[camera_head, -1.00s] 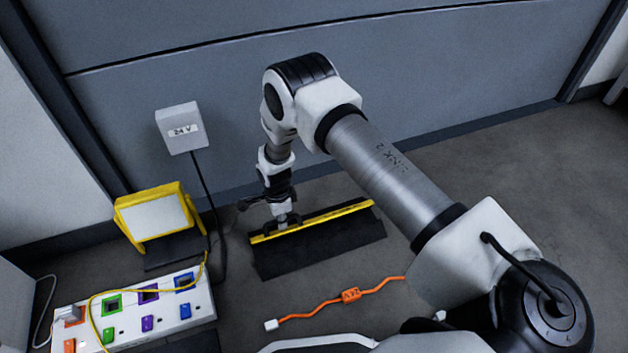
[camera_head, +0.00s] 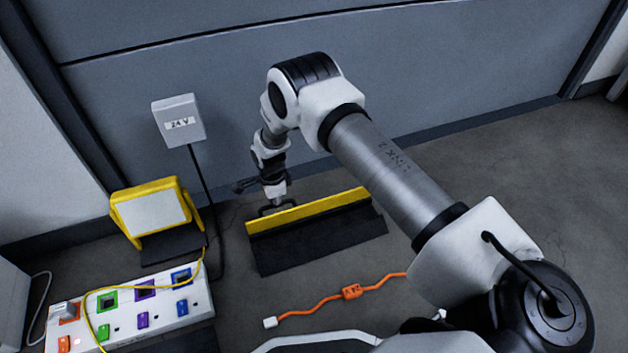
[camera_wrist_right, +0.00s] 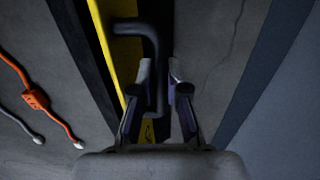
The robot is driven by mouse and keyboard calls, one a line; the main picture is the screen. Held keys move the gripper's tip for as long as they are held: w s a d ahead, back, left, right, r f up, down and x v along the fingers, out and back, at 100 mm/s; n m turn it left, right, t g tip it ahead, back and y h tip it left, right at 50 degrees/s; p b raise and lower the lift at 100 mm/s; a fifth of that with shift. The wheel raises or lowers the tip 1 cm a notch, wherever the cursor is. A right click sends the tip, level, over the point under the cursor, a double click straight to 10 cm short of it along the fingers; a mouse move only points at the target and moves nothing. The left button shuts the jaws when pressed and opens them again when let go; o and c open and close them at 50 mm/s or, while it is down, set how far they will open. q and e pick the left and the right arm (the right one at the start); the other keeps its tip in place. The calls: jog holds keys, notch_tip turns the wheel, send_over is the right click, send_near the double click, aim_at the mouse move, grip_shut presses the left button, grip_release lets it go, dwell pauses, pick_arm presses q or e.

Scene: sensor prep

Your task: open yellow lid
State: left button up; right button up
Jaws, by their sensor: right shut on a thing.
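The yellow lid (camera_head: 318,210) stands tilted up along the back edge of a long black box (camera_head: 320,240) on the floor. My right gripper (camera_head: 273,206) is at the lid's left part, behind it. In the right wrist view the right gripper (camera_wrist_right: 160,82) is shut on a dark bent handle (camera_wrist_right: 150,45) fixed to the yellow lid (camera_wrist_right: 123,55). The lid's far face is mostly hidden in the head view. My left gripper is not in view.
A white power strip (camera_head: 205,302) with coloured switches, a yellow lamp (camera_head: 155,212) and a 24 V box (camera_head: 180,120) are at left. An orange cable (camera_head: 325,301) lies in front of the black box. Bare floor is at right.

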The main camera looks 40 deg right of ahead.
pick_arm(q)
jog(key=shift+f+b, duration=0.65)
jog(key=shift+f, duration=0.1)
pick_arm(e)
jog(key=shift+w+d+f, duration=0.15)
jog(key=shift+w+f, duration=0.25)
jog(key=shift+w, duration=0.3)
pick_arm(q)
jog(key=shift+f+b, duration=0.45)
pick_arm(e)
jog(key=shift+w+d+f, duration=0.15)
jog(key=shift+w+f, duration=0.35)
jog(key=shift+w, duration=0.1)
jog(key=o, duration=1.2)
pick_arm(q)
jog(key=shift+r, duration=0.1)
pick_arm(e)
jog(key=shift+r, duration=0.2)
